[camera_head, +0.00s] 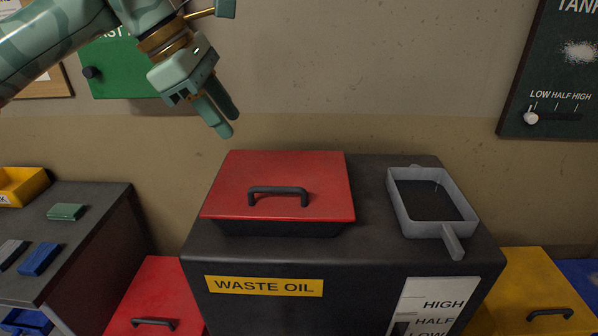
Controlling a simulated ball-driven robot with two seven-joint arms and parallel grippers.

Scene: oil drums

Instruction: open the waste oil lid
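The waste oil lid (285,175) is a red slab with a black bar handle (277,194) near its front edge. It lies shut over a dark opening on top of the black waste oil container (250,257), which carries a yellow "WASTE OIL" label (263,286). My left gripper (230,122) hangs above and behind the lid's left part, tilted down to the right. Its two fingers look apart, with nothing between them, and it touches neither lid nor handle. My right gripper is not in view.
A grey-rimmed square tray (453,232) with a handle sits right of the lid. A dark side table (95,218) holds small blocks and bins. A red lid (157,292) and a yellow lid (536,290) flank the container. The wall (380,90) stands behind.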

